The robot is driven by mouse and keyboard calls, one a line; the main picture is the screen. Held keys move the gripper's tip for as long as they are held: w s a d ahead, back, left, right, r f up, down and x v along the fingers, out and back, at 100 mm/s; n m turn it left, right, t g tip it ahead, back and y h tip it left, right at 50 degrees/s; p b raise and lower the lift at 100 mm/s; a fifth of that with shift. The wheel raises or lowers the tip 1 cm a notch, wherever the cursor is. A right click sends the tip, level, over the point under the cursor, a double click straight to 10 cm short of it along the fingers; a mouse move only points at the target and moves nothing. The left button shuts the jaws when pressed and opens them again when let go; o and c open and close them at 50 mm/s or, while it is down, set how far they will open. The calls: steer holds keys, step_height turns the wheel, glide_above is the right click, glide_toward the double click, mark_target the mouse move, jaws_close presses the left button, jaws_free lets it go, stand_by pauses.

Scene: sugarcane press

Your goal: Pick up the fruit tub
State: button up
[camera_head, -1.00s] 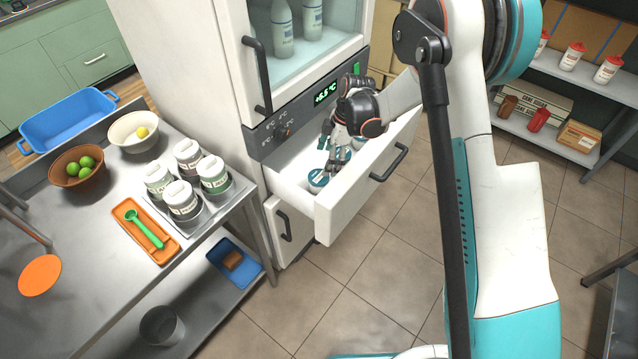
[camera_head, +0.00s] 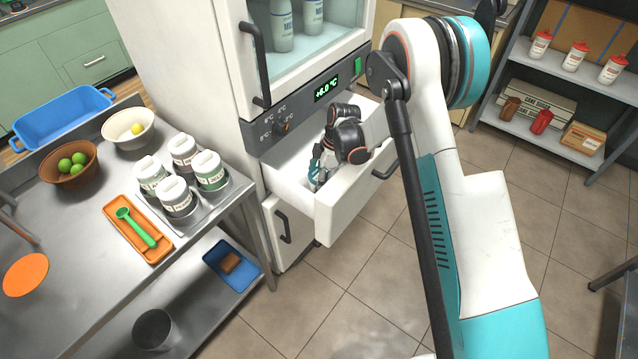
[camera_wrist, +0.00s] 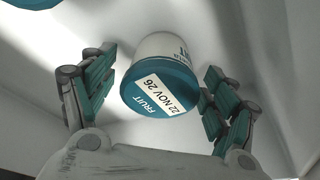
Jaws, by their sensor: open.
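The fruit tub (camera_wrist: 158,82) is white with a teal lid, labelled "FRUIT 22 NOV 26". In the wrist view it lies between the two fingers of my open gripper (camera_wrist: 160,98), with a gap visible on each side. In the head view my gripper (camera_head: 318,172) reaches down into the open fridge drawer (camera_head: 345,208), and the wrist and drawer front hide most of the tub. Part of another tub (camera_wrist: 32,3) shows at the top left of the wrist view.
White drawer walls close in around my gripper. The fridge (camera_head: 190,60) stands behind the drawer, with bottles behind glass. A steel table (camera_head: 75,225) at left holds several jars, bowls and an orange tray (camera_head: 137,238). Shelves (camera_head: 555,140) stand at right.

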steer(key=shift+r, duration=0.1)
steer(key=c, duration=1.3)
steer(key=shift+r, duration=0.1)
